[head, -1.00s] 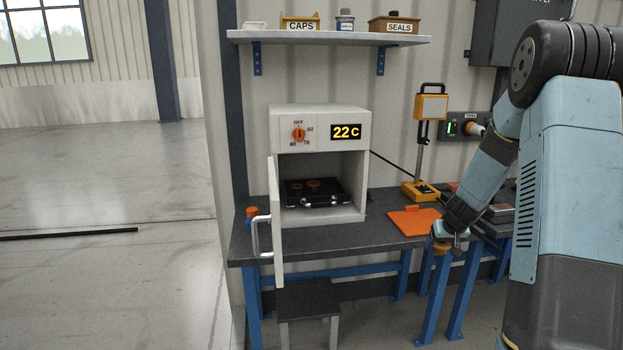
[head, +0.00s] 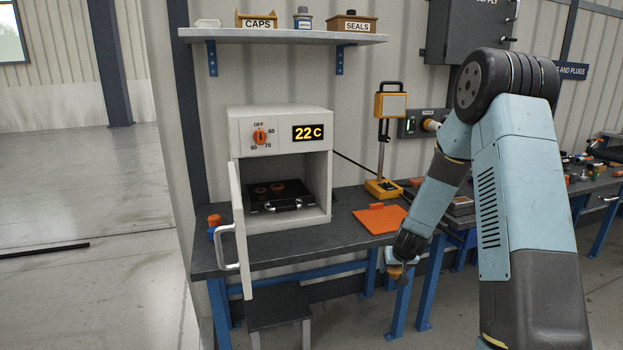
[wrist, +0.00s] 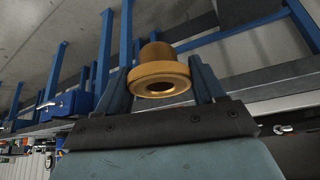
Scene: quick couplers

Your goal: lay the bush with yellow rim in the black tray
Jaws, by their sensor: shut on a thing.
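My gripper (head: 397,262) is shut on a brass-coloured bush (wrist: 159,75), which fills the space between the fingers in the wrist view. Its broad flange with a round hole faces the wrist camera, and its narrower body points away. I cannot clearly tell a yellow rim from its brass colour. In the head view the bush (head: 395,272) hangs below my gripper, in front of the bench edge. The black tray (head: 290,203) lies inside the white oven, left of my gripper. Two brownish ring-like pieces (head: 277,187) are in the tray.
The oven (head: 279,122) reads 22 C. Its door (head: 240,230) stands open towards me on the left. An orange mat (head: 380,219) lies on the bench between oven and arm. A stool (head: 278,305) stands below. A shelf (head: 280,36) is above.

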